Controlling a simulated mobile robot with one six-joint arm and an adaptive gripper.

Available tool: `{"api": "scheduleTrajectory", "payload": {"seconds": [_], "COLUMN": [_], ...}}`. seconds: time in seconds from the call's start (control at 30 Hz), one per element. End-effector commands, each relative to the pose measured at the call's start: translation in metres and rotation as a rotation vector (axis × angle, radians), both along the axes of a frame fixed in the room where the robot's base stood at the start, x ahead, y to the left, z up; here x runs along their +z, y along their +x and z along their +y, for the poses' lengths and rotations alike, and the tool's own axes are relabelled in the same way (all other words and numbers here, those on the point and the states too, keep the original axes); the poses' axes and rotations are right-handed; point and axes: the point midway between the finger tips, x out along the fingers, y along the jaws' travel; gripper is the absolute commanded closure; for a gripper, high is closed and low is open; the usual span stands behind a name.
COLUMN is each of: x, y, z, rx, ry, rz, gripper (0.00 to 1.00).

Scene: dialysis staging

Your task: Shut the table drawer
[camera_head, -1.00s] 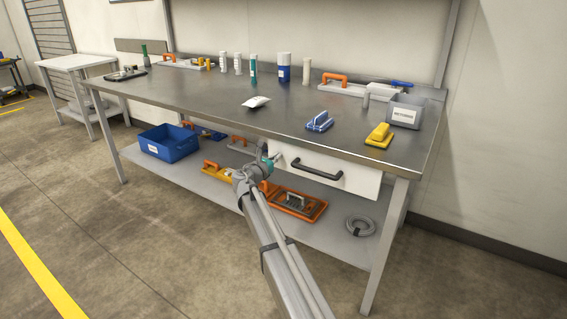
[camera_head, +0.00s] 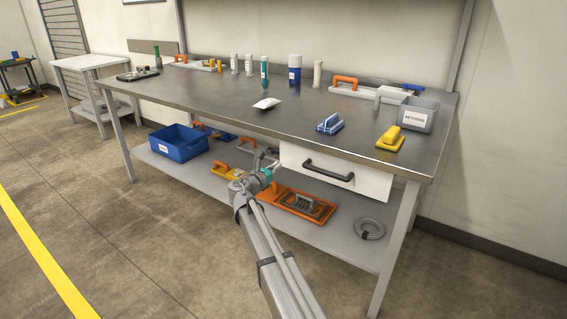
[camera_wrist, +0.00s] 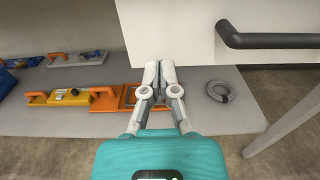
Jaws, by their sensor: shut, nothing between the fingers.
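The table drawer has a white front (camera_head: 365,182) with a dark bar handle (camera_head: 328,170), under the right half of the steel table (camera_head: 215,105). I cannot tell exactly how far out it stands. In the wrist view the white drawer (camera_wrist: 170,28) fills the top middle, and its handle (camera_wrist: 275,41) is at the upper right. My gripper (camera_head: 276,166) is just left of the drawer's left end, below the tabletop. In the wrist view my gripper (camera_wrist: 160,66) has its fingers together and empty, at the drawer's lower edge, left of the handle. Contact is unclear.
The lower shelf (camera_head: 345,228) holds a blue bin (camera_head: 178,143), an orange float tool (camera_head: 298,203), a yellow tool (camera_head: 228,171) and a grey coil (camera_head: 370,229). Table legs (camera_head: 398,250) stand at the corners. The floor in front is clear.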

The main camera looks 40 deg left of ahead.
Motion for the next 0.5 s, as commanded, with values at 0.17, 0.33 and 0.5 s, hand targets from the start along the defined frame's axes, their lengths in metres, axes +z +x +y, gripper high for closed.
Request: {"api": "scheduleTrajectory", "payload": {"seconds": [0.17,0.33,0.5], "x": [0.0,0.0,0.0], "y": [-0.031,-0.052,-0.063], "z": [-0.006,-0.007,-0.007], "rx": [-0.002,-0.003,-0.004], "ry": [0.0,0.0,0.0], "rz": [0.0,0.0,0.0], "gripper": [1.0,1.0,1.0]}}
